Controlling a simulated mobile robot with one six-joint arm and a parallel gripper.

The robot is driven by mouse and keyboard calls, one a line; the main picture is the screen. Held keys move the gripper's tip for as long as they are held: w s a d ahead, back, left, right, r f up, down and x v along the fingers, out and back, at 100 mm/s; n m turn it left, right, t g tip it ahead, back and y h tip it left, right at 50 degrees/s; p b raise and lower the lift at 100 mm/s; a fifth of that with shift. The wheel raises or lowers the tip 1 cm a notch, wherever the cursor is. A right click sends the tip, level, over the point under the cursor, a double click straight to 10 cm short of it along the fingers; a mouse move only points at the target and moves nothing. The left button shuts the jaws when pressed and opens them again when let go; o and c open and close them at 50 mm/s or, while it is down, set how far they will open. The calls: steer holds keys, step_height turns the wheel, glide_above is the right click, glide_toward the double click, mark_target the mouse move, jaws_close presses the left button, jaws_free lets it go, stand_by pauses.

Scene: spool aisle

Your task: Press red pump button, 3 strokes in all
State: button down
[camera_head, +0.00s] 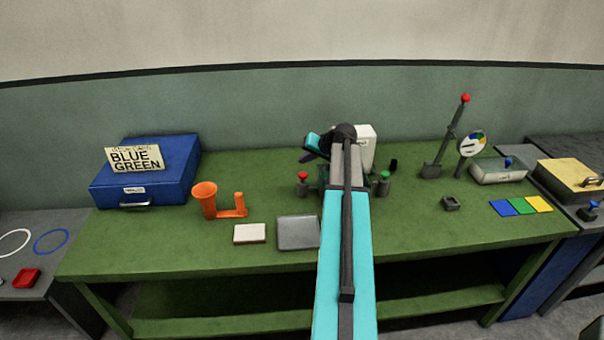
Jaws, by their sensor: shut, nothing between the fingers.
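The red pump button (302,175) tops a short dark post on the green table, just left of my arm. A similar post with a green button (385,177) stands right of my arm. My gripper (307,156) is shut and empty. In the picture it shows just above the red button, apart from it. I cannot tell how far it is in depth from the button. My arm hides the space between the two posts. A white block-like thing (366,146) is partly hidden behind my arm.
A blue box (165,185) with a "BLUE GREEN" card (135,159), an orange funnel-like piece (205,199), a white block (249,234) and a grey tray (287,234) lie left.

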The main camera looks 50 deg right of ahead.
steer(key=shift+r, duration=0.8)
stand_by(2.1)
